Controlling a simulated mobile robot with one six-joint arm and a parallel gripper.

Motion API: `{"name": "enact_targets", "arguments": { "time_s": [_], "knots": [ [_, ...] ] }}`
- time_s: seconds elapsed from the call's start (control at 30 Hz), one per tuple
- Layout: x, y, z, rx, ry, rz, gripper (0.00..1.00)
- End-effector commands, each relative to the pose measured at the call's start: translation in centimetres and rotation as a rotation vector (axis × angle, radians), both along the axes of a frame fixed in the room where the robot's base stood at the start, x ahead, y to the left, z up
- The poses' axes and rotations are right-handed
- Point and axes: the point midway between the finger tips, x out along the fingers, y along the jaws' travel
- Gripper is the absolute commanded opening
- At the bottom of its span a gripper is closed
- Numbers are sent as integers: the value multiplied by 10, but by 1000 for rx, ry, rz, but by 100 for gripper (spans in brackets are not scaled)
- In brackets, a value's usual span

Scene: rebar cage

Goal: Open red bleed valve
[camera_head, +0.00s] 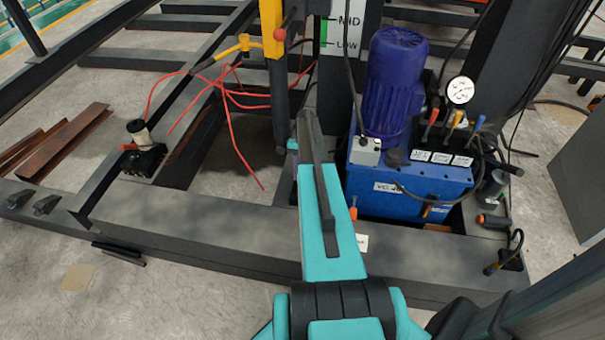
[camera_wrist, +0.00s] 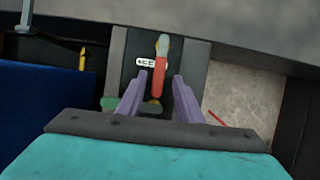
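In the wrist view a red lever handle (camera_wrist: 161,72) with a pale tip stands between my fingers, in front of a dark plate (camera_wrist: 133,62). A small white label, partly covered by the lever, sits beside it. A brass-coloured part shows at the lever's lower end. My gripper (camera_wrist: 160,82) is open, with one purple finger on each side of the lever. A gap shows on both sides; I cannot tell the depth between fingers and lever.
A blue hydraulic unit (camera_head: 400,190) with a motor (camera_head: 392,85), a gauge (camera_head: 460,91) and several coloured levers stands right of my arm. A yellow post (camera_head: 271,35) and loose red lines (camera_head: 232,140) are to the left. A dark steel beam (camera_head: 190,225) runs across in front.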

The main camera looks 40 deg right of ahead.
Motion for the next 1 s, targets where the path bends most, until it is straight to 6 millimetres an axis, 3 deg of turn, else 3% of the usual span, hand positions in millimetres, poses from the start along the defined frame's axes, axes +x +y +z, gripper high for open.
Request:
{"name": "enact_targets", "arguments": {
  "time_s": [0.27,1.0],
  "knots": [
    [4,-6,16,-1,0,-1,33],
    [29,-41,117,-2,-2,-1,33]
  ]
}}
